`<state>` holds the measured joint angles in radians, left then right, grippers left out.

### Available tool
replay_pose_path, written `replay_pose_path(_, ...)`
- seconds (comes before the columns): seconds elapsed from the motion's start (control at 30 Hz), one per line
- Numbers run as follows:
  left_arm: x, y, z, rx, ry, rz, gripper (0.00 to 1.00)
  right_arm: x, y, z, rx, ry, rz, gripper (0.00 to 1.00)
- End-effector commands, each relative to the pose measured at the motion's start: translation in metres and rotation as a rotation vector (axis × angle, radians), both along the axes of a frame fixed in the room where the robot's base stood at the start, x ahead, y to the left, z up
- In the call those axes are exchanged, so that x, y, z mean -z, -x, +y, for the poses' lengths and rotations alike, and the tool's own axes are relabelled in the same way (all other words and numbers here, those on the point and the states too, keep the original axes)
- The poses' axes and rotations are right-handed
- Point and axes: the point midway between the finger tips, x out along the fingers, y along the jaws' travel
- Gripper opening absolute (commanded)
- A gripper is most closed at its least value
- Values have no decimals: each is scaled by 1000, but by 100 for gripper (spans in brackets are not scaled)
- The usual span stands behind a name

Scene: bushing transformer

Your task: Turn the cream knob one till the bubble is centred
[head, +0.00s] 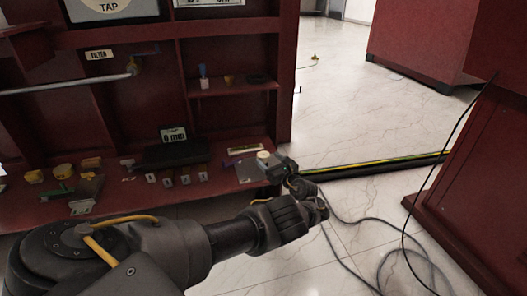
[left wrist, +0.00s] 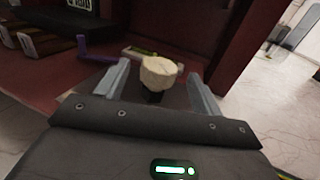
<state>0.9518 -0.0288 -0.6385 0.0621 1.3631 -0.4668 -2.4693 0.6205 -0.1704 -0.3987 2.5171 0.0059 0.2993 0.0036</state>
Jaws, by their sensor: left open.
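The cream knob (left wrist: 158,73) is a short, round cap on a dark stem. In the left wrist view it stands between the two fingers of my left gripper (left wrist: 161,88), with a gap on both sides. In the head view the knob (head: 263,156) shows at the right end of the lower red shelf, just beyond my left gripper (head: 270,167). A pale level strip with a yellow-green vial (head: 245,150) lies behind the knob; the bubble is too small to make out. The vial strip also shows in the left wrist view (left wrist: 143,52). My right gripper is not in view.
A black gauge marked 0 mm (head: 175,150) and several small tagged parts (head: 177,179) sit left on the shelf (head: 222,183). A red upright (head: 284,80) stands behind. A black-yellow floor strip (head: 375,165) and loose cables (head: 400,255) lie right.

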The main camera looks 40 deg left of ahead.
Motion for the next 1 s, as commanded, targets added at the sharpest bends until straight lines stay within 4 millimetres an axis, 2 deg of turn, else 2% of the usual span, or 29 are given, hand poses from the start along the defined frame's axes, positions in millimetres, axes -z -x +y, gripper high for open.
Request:
replay_pose_path(0.1, -1, 6, -20, 1, 1, 1, 67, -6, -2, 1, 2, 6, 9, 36)
replay_pose_path(0.3, 0, 12, -37, -1, 0, 1, 67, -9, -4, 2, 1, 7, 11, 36)
replay_pose_path(0.87, 1, 13, -40, -1, 0, 0, 67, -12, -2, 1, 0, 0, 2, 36)
replay_pose_path(1.0, -11, 13, -40, -1, -1, -1, 67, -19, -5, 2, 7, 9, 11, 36)
